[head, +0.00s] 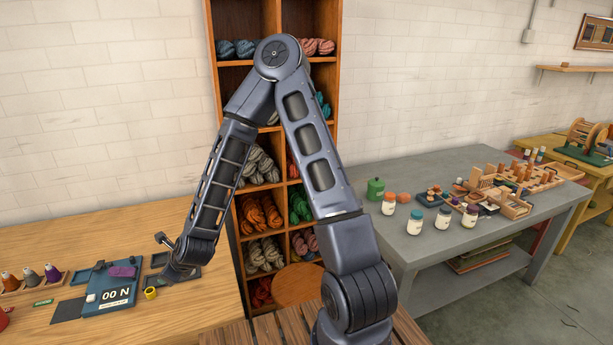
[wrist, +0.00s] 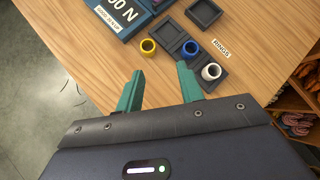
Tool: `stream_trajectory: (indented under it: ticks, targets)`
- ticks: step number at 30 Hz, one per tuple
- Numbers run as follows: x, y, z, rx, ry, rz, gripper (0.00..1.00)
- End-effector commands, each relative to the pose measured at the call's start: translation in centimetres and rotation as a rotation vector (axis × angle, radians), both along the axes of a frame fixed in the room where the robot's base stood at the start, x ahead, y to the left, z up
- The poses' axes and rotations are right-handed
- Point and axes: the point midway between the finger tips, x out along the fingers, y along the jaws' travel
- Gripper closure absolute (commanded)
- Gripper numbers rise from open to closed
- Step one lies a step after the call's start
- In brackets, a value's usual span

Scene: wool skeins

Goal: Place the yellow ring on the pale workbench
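The yellow ring (wrist: 148,46) lies on the pale wooden bench (head: 60,238), touching or just beside the left edge of a dark square tray (wrist: 171,32). It also shows in the head view (head: 150,293), close to the blue device. My gripper (wrist: 160,84) is open and empty, its two green fingers apart, with the ring ahead of them in the wrist view. In the head view my arm reaches left over this bench, and the fingers are hard to make out there.
A blue ring (wrist: 190,48) and a white ring (wrist: 211,71) sit at neighbouring dark trays. A "RINGS" label (wrist: 221,47) lies nearby. A blue device (head: 108,295) and thread cones (head: 30,275) stand on the bench. A grey table (head: 425,260) with jars stands right.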

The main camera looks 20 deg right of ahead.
Motion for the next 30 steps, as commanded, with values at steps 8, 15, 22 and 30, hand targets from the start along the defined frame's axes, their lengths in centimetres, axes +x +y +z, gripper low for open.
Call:
stream_trajectory:
  ticks: [8, 15, 22, 30]
  targets:
    - [3.2, -4.1, 3.0, -0.238, -0.182, 0.289, 0.62]
    - [5.1, -8.6, 6.4, -0.449, -0.307, 0.527, 0.62]
    - [6.0, -13.6, 10.4, -0.651, -0.398, 0.744, 0.62]
    - [5.5, -20.1, 15.7, -0.871, -0.463, 0.989, 0.62]
